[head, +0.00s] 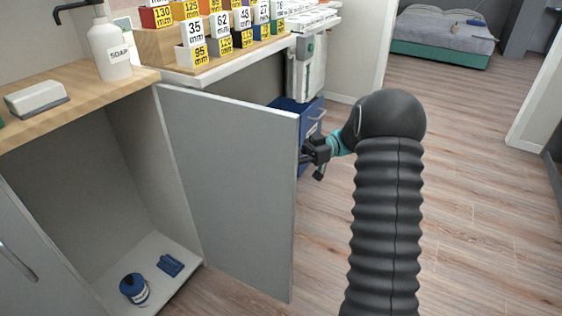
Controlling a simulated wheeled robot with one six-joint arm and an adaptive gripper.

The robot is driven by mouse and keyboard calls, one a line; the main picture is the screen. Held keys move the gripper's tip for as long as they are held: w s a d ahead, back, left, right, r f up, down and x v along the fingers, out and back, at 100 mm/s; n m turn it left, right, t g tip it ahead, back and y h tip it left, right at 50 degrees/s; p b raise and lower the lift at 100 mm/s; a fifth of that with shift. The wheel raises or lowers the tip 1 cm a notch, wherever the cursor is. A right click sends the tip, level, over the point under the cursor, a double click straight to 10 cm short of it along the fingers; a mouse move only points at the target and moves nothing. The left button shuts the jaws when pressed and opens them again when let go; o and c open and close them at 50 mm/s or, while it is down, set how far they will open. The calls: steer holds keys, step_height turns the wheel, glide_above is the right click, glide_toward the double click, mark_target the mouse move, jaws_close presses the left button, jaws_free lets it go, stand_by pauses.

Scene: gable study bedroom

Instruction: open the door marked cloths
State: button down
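A grey cabinet door (230,185) stands swung wide open, with its inner face towards me. No cloths marking shows; its outer face is turned away. My gripper (312,156) is at the door's free edge, on the outer side. Its fingertips are partly hidden behind that edge. I cannot tell whether they are shut on a handle or only beside the door.
The open cabinet holds a blue-labelled tin (134,289) and a small blue object (170,265). A soap bottle (110,48) stands on the wooden counter above. A blue bin (312,117) is behind the door. Wooden floor (470,190) to the right is clear.

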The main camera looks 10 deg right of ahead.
steer(key=shift+w, duration=0.2)
steer(key=c, duration=1.2)
jaws_free()
steer(key=shift+a+f, duration=0.1)
